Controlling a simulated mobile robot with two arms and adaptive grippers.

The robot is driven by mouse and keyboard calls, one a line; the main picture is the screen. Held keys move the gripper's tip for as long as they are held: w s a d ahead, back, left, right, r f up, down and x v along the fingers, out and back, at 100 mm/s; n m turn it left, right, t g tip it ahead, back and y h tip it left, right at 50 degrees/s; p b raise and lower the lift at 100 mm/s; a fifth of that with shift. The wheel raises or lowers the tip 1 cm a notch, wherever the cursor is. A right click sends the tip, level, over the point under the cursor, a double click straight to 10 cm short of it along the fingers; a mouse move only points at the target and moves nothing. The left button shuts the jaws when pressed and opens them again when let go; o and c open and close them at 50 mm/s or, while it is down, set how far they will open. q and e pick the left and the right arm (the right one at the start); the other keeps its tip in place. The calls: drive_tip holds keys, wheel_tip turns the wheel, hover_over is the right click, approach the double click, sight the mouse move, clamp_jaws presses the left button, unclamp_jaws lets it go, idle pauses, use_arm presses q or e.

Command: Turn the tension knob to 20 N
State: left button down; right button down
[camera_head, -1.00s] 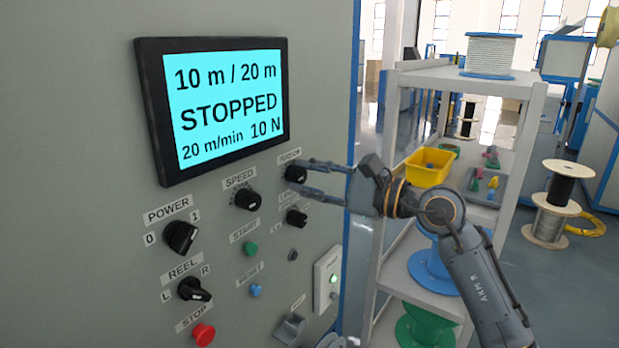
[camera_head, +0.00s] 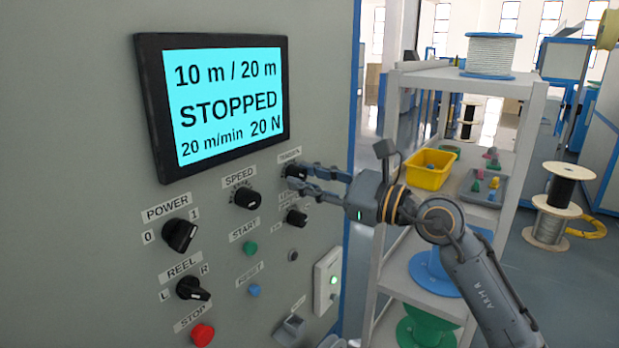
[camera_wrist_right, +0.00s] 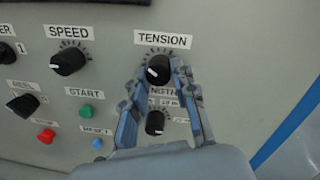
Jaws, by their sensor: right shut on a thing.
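The black tension knob (camera_head: 295,171) sits under its TENSION label on the grey control panel, partly covered by my fingers in the head view. In the right wrist view the tension knob (camera_wrist_right: 158,68) lies between my fingertips, its white mark pointing to the lower left. My right gripper (camera_head: 297,178) is shut on this knob; it also shows in the right wrist view (camera_wrist_right: 158,76). The screen (camera_head: 224,100) reads 10 m / 20 m, STOPPED, 20 m/min and 20 N. My left gripper is not in view.
Another black knob (camera_wrist_right: 155,122) sits just below the tension knob, between my fingers in the wrist view. The speed knob (camera_head: 246,198) is to the left. A green START button (camera_head: 250,248) and red STOP button (camera_head: 203,335) are lower. A shelf (camera_head: 420,78) stands right of the panel.

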drive_tip(key=m+p, duration=0.2)
drive_tip(key=m, duration=0.3)
drive_tip(key=shift+s+t+p, duration=0.1)
drive_tip(key=shift+t+p, duration=0.2)
drive_tip(key=shift+t, duration=0.1)
drive_tip(key=c, duration=1.1)
unclamp_jaws()
drive_tip(key=shift+o, duration=0.2)
drive_tip(key=v, duration=1.2)
